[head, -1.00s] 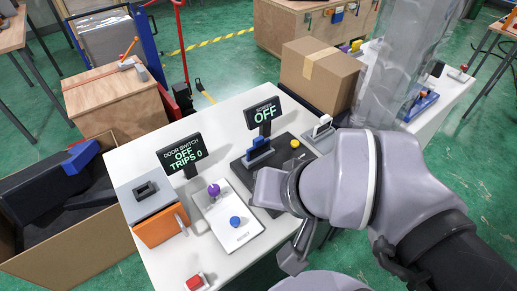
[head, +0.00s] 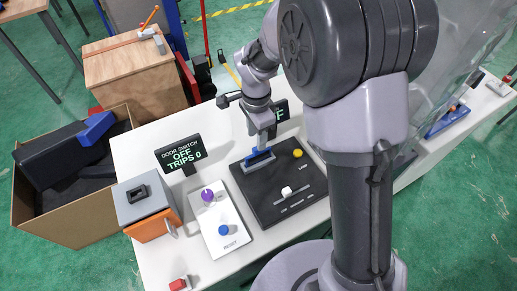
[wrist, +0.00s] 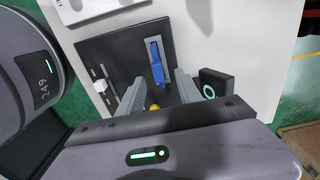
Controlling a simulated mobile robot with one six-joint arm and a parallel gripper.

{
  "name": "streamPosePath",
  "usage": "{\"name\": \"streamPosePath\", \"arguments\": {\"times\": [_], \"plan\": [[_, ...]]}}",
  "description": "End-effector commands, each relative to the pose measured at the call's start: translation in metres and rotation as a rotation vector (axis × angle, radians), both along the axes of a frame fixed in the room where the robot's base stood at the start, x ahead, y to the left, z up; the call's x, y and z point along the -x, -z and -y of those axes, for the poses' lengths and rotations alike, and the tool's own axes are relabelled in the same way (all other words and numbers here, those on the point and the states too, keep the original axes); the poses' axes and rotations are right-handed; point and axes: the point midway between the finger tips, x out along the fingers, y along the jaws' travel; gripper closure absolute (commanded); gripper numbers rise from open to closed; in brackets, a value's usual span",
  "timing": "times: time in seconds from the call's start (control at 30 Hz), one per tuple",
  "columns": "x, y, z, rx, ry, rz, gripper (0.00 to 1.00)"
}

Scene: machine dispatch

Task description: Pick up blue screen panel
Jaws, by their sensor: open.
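The blue screen panel (head: 257,155) sits in a grey holder (head: 261,165) on a black board (head: 284,196) on the white table. The panel also shows in the wrist view (wrist: 157,64), standing in its pale slot. My gripper (head: 262,137) reaches down just above and behind the panel in the head view. In the wrist view my gripper (wrist: 158,90) is open, with the panel ahead of its fingertips and roughly between them. Nothing is held. Whether the fingers touch the panel cannot be told.
A yellow button (head: 297,153) and a slider with a white knob (head: 286,191) are on the board. The screen display (head: 283,112) stands close behind my gripper, partly hidden. A door switch display (head: 179,153), a grey and orange box (head: 146,207) and a reset panel (head: 222,220) are left.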

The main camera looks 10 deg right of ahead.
Motion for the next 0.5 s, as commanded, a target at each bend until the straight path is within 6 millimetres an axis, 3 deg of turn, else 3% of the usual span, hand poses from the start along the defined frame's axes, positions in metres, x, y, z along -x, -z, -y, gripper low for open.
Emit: {"name": "streamPosePath", "arguments": {"times": [0.03, 0.1, 0.23, 0.5], "plan": [[0.001, 0.016, 0.000, 0.000, 0.001, -0.003, 0.58], [0.001, 0.029, 0.001, 0.001, 0.000, -0.003, 0.58], [0.001, 0.042, 0.001, 0.000, -0.001, 0.000, 0.58], [0.004, 0.089, 0.003, 0.000, -0.001, -0.001, 0.58]]}}
